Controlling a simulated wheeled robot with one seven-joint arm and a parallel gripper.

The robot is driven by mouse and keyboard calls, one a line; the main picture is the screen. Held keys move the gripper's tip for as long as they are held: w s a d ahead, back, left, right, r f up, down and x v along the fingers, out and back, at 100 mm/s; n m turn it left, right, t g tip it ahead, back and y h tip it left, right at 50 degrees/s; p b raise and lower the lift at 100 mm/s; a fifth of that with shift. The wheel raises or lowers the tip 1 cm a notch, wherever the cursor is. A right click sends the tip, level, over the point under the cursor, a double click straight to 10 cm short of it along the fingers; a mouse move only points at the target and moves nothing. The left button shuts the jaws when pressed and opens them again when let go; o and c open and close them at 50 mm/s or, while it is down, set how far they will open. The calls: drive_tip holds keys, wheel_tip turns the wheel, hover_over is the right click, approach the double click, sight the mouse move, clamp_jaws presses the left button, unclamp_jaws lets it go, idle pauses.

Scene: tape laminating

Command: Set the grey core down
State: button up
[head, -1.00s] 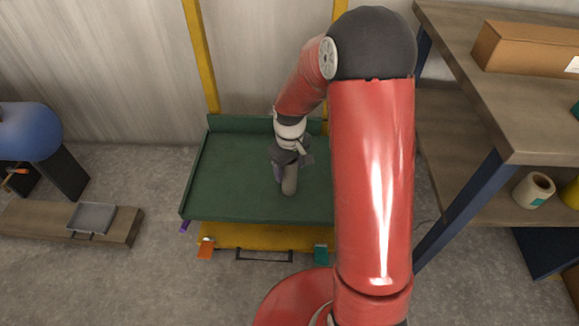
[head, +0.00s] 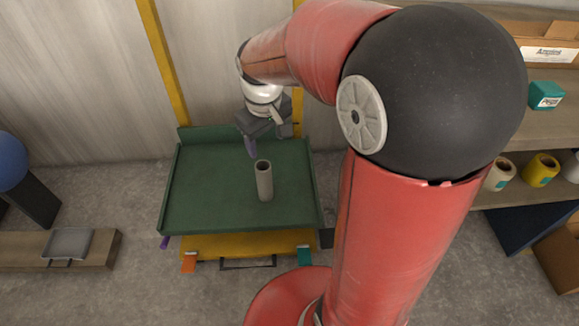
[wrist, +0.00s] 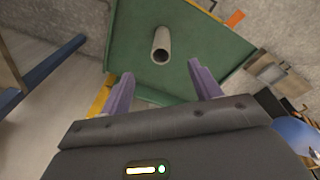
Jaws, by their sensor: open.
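The grey core (head: 265,181) stands upright on the green tray-like table (head: 205,205), near its middle right. In the wrist view the core (wrist: 161,46) shows its open end, apart from the fingers. My gripper (head: 252,146) is open and empty, above and behind the core in the head view. In the wrist view its two purple fingers (wrist: 162,88) are spread wide with nothing between them. The far side of the gripper is hidden by its own body in the head view.
A yellow ledge (head: 235,245) with an orange tab and a teal tab runs along the table's front. A shelf at right holds rolls (head: 500,175), a teal box (head: 545,94) and cardboard boxes. A grey tray (head: 68,243) lies on a low bench at left. The green surface around the core is clear.

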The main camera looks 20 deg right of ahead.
drive_tip(key=s+r+m+t, duration=0.2)
drive_tip(key=s+r, duration=0.1)
drive_tip(key=s, duration=0.5)
drive_tip(key=s+r+m+t, duration=0.2)
drive_tip(key=s+r, duration=0.1)
drive_tip(key=s, duration=0.6)
drive_tip(key=shift+r, duration=0.35)
drive_tip(key=shift+s, duration=0.1)
drive_tip(key=shift+r+p, duration=0.75)
drive_tip(key=shift+r, duration=0.05)
drive_tip(key=shift+f, duration=0.2)
drive_tip(key=shift+c, duration=0.2)
